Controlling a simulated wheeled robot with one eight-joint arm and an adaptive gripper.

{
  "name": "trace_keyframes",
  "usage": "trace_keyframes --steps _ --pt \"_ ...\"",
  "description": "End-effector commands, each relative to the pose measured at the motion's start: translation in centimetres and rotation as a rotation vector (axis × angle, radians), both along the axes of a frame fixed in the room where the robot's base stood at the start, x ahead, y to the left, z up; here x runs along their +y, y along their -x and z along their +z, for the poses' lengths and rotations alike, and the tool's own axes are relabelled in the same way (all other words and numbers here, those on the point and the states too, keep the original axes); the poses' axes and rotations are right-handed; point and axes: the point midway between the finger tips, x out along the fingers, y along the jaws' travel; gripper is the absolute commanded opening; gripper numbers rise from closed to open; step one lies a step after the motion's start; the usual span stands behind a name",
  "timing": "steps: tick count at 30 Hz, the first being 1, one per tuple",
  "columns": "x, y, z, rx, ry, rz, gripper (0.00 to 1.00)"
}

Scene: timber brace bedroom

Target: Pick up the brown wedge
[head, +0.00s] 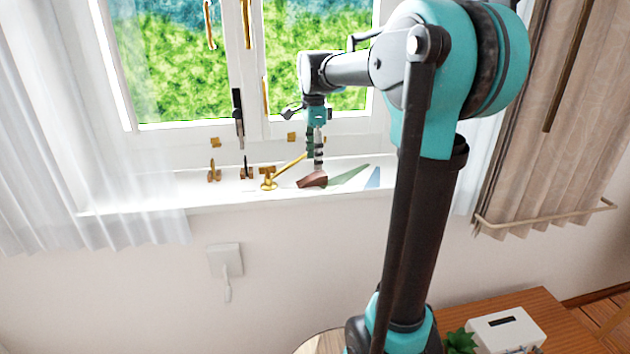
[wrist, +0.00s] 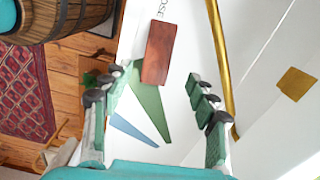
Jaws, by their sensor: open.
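The brown wedge (head: 312,182) lies on the white windowsill in the head view, below my gripper (head: 319,165). In the wrist view the brown wedge (wrist: 159,54) shows its reddish-brown face just beyond the fingertips, around the middle of the opening. My gripper (wrist: 153,76) is open and empty, with one finger on each side of the picture. A green wedge (wrist: 148,103) and a blue wedge (wrist: 133,130) lie beside it and show between the fingers. Whether the fingers touch the sill cannot be told.
A brass window stay (head: 287,171) stands on the sill just left of the brown wedge; its bar (wrist: 221,60) runs close to the right finger. Several small brass and brown fittings (head: 214,171) are farther left. The window is behind and the sill's front edge is near.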

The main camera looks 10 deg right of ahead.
Motion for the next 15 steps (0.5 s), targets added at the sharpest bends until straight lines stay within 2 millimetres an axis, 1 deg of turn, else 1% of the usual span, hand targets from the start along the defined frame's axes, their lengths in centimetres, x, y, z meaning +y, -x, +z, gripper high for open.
trace_keyframes --steps 2,9,12,15 --pt "-0.1 0.1 -0.7 0.000 0.000 0.000 0.59" --pt "-0.2 0.4 -4.0 0.000 0.000 0.000 0.59" --pt "-0.2 0.4 -4.8 0.000 0.000 0.000 0.59" --pt "-0.2 0.4 -5.1 0.000 0.000 0.000 0.59"
